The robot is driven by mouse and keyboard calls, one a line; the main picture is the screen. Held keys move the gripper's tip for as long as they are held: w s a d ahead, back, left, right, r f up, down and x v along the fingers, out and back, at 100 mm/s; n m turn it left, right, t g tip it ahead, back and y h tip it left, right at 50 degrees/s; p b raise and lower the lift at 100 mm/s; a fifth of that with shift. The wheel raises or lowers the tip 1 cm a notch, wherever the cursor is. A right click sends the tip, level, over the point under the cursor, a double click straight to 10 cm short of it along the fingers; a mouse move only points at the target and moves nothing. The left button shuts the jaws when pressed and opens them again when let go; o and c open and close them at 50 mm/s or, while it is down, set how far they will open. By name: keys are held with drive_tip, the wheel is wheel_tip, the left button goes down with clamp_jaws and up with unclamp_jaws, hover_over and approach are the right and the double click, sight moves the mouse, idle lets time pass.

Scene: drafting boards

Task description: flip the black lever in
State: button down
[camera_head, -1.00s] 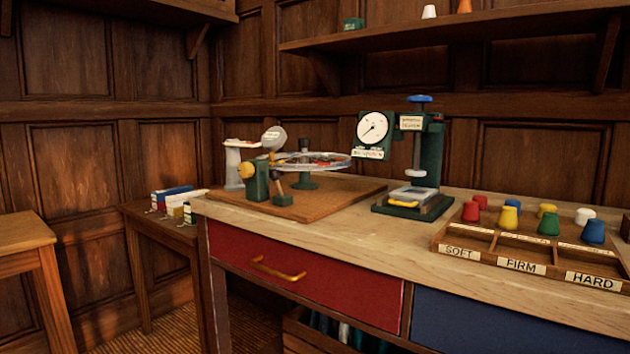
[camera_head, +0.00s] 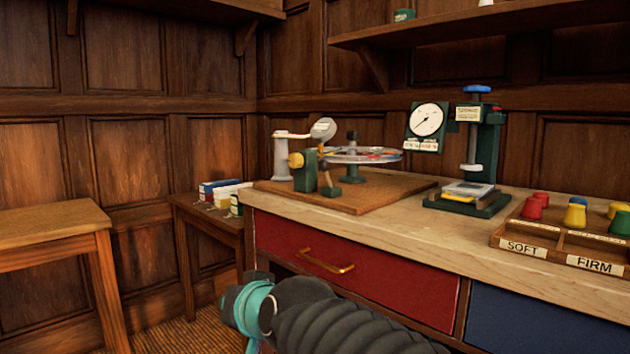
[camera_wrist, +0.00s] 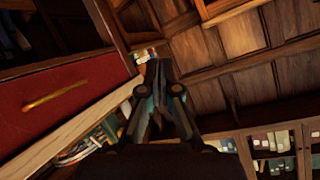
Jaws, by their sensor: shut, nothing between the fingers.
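A green fixture (camera_head: 307,170) with a yellow knob (camera_head: 296,160) and a round grey head (camera_head: 323,129) stands on a brown board at the bench's left end. A small dark handle (camera_head: 327,181) sticks up at its right side; it may be the black lever, but it is too small to be sure. My gripper (camera_wrist: 155,68) shows in the wrist view with its fingers together and nothing between them. It is well apart from the fixture. In the head view my arm crosses the bottom, in front of the red drawer, and the fingers cannot be made out.
Right of the fixture are a clear disc (camera_head: 365,155) and a dial press (camera_head: 470,150). A sorting tray (camera_head: 523,247) with coloured pegs sits at the right. A low side table (camera_head: 208,214) with small boxes and a wooden stool (camera_head: 50,222) stand left. The bench front is clear.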

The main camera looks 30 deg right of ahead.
sight(320, 166)
drive_tip(key=w+d+r+m+t+h+b, duration=0.3)
drive_tip(key=w+r+m+t+h, duration=0.2)
drive_tip(key=w+r+m+t, duration=0.55)
drive_tip(key=w+d+r+m+g+h+b, duration=0.2)
drive_tip(key=d+m+g+h+b, duration=0.1)
drive_tip(key=d+m+g+h, duration=0.6)
drive_tip(key=m+g+h, duration=0.3)
drive_tip(key=m+h, duration=0.2)
drive_tip(key=m, duration=0.2)
drive_tip(key=shift+w+d+r+g+h, duration=0.15)
drive_tip(key=shift+w+d+g+h, duration=0.15)
drive_tip(key=shift+g+h, duration=0.1)
drive_tip(key=x, duration=1.4)
drive_tip(key=shift+r, duration=0.15)
drive_tip(key=shift+a+r+p, duration=0.1)
drive_tip(key=shift+r+p, duration=0.1)
drive_tip(key=shift+p, duration=0.1)
